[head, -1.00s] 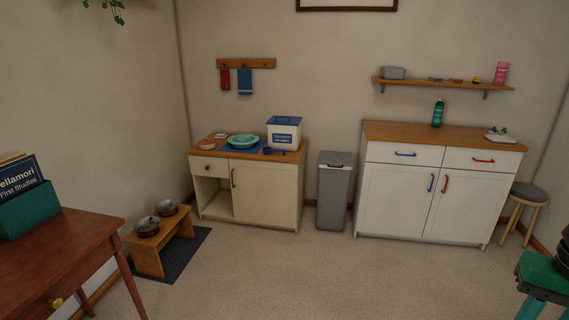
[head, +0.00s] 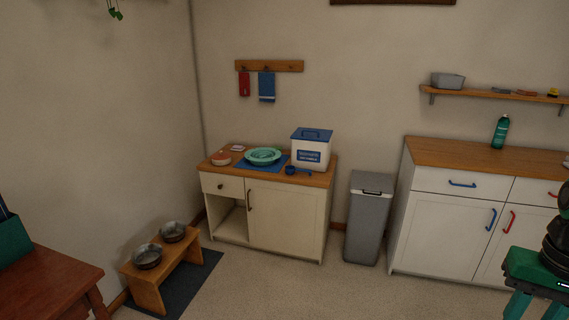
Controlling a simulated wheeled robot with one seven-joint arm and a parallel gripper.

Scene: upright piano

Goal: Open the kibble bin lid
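The kibble bin (head: 311,151) is a white box with a blue label on its front. It stands at the back right of the small cabinet's wooden top, near the wall. Its blue lid (head: 312,133) with a raised handle sits shut on top. My gripper is not in view, so I cannot see how it stands relative to the bin.
A blue scoop (head: 291,170), blue mat (head: 246,167) and green bowl (head: 263,156) lie near the bin. A grey trash bin (head: 368,220) stands right of the cabinet (head: 286,217). A bowl stand (head: 150,293) is front left. Carpet before the cabinet is clear.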

